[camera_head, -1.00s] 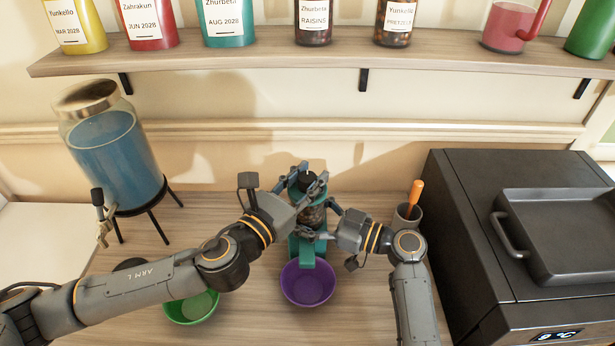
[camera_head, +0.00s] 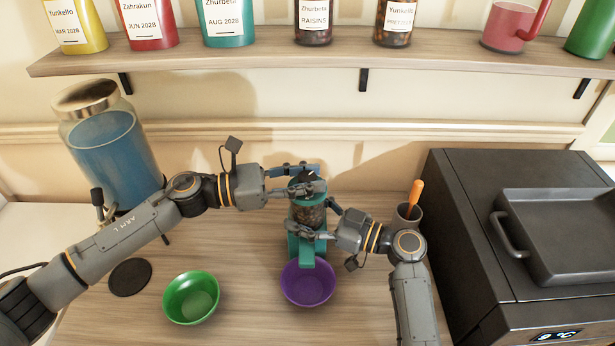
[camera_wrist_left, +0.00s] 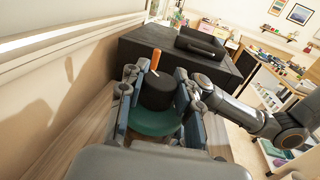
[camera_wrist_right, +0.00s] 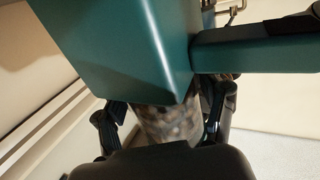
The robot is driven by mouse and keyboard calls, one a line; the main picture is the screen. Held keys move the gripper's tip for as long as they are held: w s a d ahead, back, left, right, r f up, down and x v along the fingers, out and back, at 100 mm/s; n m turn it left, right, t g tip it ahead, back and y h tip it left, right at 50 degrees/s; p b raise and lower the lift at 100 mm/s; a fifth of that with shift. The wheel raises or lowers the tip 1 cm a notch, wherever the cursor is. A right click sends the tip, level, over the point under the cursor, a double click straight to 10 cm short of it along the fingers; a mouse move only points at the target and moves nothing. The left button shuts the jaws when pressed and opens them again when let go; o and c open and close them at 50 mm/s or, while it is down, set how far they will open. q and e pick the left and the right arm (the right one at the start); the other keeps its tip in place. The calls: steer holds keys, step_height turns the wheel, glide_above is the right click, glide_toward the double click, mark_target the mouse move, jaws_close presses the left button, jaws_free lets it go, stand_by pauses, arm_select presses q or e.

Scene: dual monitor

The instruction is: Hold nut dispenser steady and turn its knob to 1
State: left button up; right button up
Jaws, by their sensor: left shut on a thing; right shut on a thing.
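The nut dispenser (camera_head: 309,213) stands upright on the counter, with a teal body, a clear section of nuts and a black knob on top. My left gripper (camera_head: 308,179) comes in from the left at its top. In the left wrist view its fingers are on both sides of the black knob (camera_wrist_left: 156,92), above the teal lid (camera_wrist_left: 155,122). My right gripper (camera_head: 312,228) is shut around the clear nut section; the right wrist view shows the nuts (camera_wrist_right: 168,124) between its fingers. The knob's number marks cannot be read.
A purple bowl (camera_head: 307,284) sits below the dispenser's spout. A green bowl (camera_head: 191,298) and a dark disc (camera_head: 130,277) lie to the left. A cup with an orange handle (camera_head: 407,213) and a black appliance (camera_head: 500,240) stand right. A blue-filled jar (camera_head: 110,150) stands left.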

arm_select(q)
steer(key=m+g, duration=0.2)
steer(key=g, duration=0.1)
steer(key=m+g, duration=0.2)
steer(key=g, duration=0.2)
steer(key=shift+w+r+m, duration=0.15)
steer(key=shift+w+m, duration=0.05)
steer(key=shift+m, duration=0.1)
steer(key=shift+m+g+y, duration=0.55)
steer(key=shift+m+g, duration=0.4)
steer(key=shift+g, duration=0.45)
steer(key=shift+m+g+y, duration=0.55)
steer(key=shift+m+g, duration=0.4)
steer(key=shift+g, duration=0.45)
steer(key=shift+s+m+g, duration=0.15)
steer(key=shift+m+g, duration=0.15)
steer(key=shift+g, duration=0.1)
steer(key=o, duration=1.2)
steer(key=shift+f+n+t, duration=0.2)
steer(key=shift+n+t, duration=0.2)
